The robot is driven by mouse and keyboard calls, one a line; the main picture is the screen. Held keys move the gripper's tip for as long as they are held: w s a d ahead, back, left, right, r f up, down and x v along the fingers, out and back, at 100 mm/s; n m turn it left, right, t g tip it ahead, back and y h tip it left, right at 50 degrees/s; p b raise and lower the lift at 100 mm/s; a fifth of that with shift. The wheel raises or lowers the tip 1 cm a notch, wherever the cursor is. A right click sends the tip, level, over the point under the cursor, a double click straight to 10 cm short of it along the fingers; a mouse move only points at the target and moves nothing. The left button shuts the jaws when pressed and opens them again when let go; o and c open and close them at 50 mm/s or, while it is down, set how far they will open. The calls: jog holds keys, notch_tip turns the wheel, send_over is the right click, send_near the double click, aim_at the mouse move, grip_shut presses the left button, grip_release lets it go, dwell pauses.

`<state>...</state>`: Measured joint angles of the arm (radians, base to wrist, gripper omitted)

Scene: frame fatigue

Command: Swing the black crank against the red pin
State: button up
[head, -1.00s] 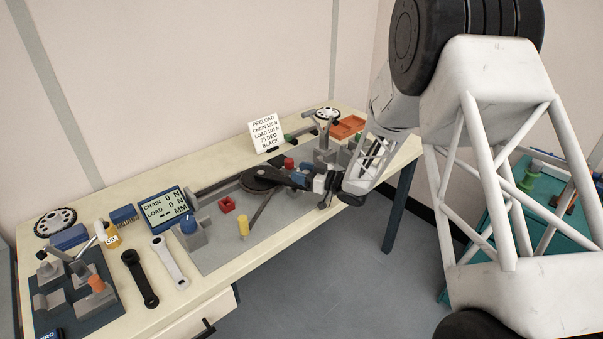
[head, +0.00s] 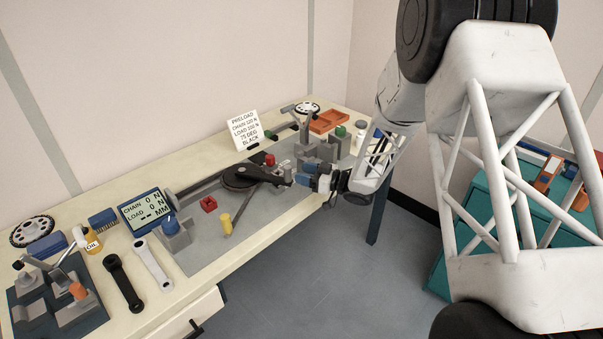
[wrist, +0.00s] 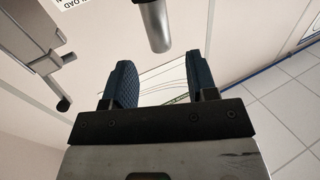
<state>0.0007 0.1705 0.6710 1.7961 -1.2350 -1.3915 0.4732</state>
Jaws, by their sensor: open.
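The black crank (head: 262,175) is mounted at a dark toothed disc on the grey rig plate and points right, towards my gripper. The red pin (head: 269,159) stands just behind the crank, and I cannot tell whether they touch. My gripper (head: 304,177) is at the crank's right end, its blue fingers level with it. In the wrist view my gripper (wrist: 160,80) is open, with nothing seen between its blue fingers. A grey metal cylinder (wrist: 155,25) shows beyond them. Contact between fingers and crank is unclear.
A loose black crank (head: 123,283) and grey crank (head: 152,262) lie at the left front. A display (head: 141,211) reads zero loads. Grey fixture blocks (head: 318,150) stand behind my gripper.

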jog(key=c, duration=0.5)
jog(key=shift+s+a+n, duration=0.1)
jog(key=shift+s+n, duration=0.2)
jog(key=shift+s, duration=0.05)
jog(key=c, duration=0.5)
jog(key=shift+s+a+r+n+t+h, duration=0.1)
jog(key=shift+s+r+n+t+h, duration=0.05)
jog(key=shift+s+n+t, duration=0.45)
jog(key=shift+s+a+r+n+t+h, duration=0.15)
jog(key=shift+s+n+t, duration=0.25)
jog(key=shift+s+n, duration=0.25)
jog(key=s+d+f+n+t+h, duration=0.1)
jog(key=s+n+t+h, duration=0.4)
jog(key=s+n, duration=0.4)
jog(key=shift+s+d, duration=0.3)
jog(key=shift+s, duration=0.4)
jog(key=shift+f, duration=0.1)
